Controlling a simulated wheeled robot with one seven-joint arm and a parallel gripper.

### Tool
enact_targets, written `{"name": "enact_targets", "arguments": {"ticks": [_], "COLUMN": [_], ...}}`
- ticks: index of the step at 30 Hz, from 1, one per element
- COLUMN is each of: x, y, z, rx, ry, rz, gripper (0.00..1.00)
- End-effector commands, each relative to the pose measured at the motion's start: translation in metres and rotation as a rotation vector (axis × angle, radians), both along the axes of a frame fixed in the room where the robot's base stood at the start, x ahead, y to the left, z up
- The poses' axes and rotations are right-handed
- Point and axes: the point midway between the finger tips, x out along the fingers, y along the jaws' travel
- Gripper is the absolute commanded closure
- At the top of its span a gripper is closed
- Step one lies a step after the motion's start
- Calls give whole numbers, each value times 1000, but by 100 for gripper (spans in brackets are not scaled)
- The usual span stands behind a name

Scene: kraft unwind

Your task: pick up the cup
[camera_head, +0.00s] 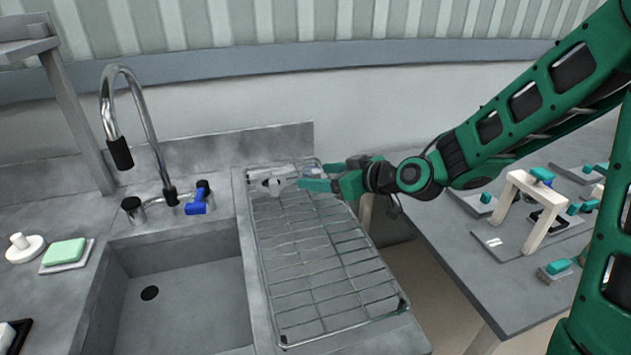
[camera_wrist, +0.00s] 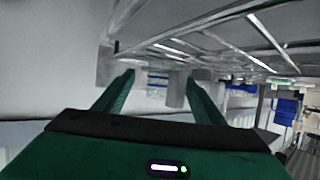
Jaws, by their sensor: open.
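My gripper (camera_head: 288,179) reaches in from the right over the far end of the wire dish rack (camera_head: 335,270). Its two green fingers stand apart in the wrist view (camera_wrist: 147,82), with grey tips and a gap between them. I see no object clearly held in that gap. A small pale grey shape lies at the finger ends in the head view; I cannot tell whether it is a cup or the fingertips. No cup can be made out for certain in either view. The rack's wires also show across the top of the wrist view.
A sink (camera_head: 185,305) with a curved faucet (camera_head: 150,125) and a blue item (camera_head: 197,202) is left of the rack. A green sponge (camera_head: 65,252) lies farther left. A table (camera_head: 460,255) with a white stand (camera_head: 528,205) is at right. A wall runs behind.

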Motion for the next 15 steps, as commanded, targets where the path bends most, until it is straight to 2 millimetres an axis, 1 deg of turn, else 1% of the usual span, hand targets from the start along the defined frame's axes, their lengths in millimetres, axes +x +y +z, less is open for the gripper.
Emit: {"name": "enact_targets", "arguments": {"ticks": [1, 6, 9, 15], "x": [4, 16, 20, 20], "y": [5, 18, 21, 21], "z": [-5, -13, -14, -15], "rx": [0, 0, -2, -1], "ry": [3, 2, 0, 0], "rz": [1, 1, -1, -2], "gripper": [36, 36, 36, 36]}}
